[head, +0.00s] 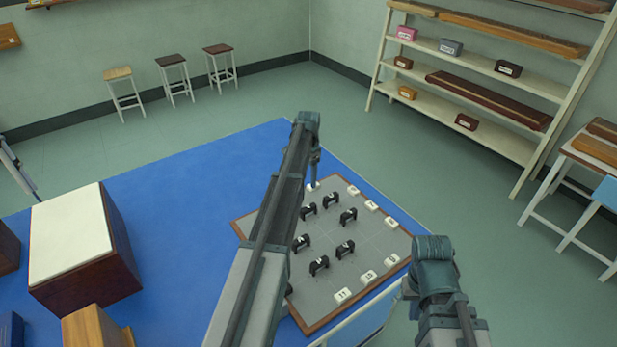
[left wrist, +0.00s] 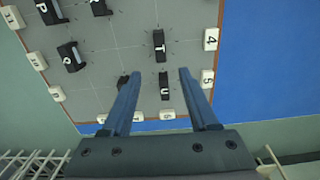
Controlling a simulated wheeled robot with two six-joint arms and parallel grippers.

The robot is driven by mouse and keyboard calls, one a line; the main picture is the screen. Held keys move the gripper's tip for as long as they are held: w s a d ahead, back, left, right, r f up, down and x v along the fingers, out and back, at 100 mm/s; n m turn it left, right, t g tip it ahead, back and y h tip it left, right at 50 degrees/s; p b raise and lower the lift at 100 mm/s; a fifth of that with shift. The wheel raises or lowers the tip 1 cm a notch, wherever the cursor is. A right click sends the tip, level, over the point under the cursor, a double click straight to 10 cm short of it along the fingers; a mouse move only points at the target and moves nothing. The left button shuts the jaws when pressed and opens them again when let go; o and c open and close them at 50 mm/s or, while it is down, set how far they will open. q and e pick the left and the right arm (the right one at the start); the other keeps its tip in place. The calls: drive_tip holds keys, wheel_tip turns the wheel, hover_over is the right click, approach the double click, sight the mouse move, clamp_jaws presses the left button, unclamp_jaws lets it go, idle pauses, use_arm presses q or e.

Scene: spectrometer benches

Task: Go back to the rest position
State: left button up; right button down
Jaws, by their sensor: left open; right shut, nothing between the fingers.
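My left arm reaches up across the middle of the head view. Its gripper (head: 313,184) hangs over the far-left part of a grey, brown-edged board (head: 375,234). In the left wrist view the two blue fingers (left wrist: 159,73) are apart with nothing held between them. A black block marked U (left wrist: 164,86) shows beyond the gap, and one marked T (left wrist: 159,46) lies farther off. My right arm comes in at the bottom right of the head view. Its gripper (head: 407,289) shows only in small part beside the wrist, near the board's right side.
The board bears several black blocks (head: 348,216) and white number tiles (head: 343,295) and lies on a blue bench (head: 165,190). A white-topped brown box (head: 75,233) stands at left. Stools (head: 173,78) and a shelf rack (head: 470,103) stand beyond. The bench's far left is clear.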

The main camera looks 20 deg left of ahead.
use_arm(q)
drive_tip(key=s+d+f+n+y+b, duration=0.1)
drive_tip(key=s+d+f+n+b, duration=0.1)
drive_tip(key=s+d, duration=2.9)
drive_tip(key=s, duration=0.3)
drive_tip(key=shift+s+f+b, duration=0.15)
drive_tip(key=shift+f+b, duration=0.2)
drive_tip(key=shift+d, duration=0.1)
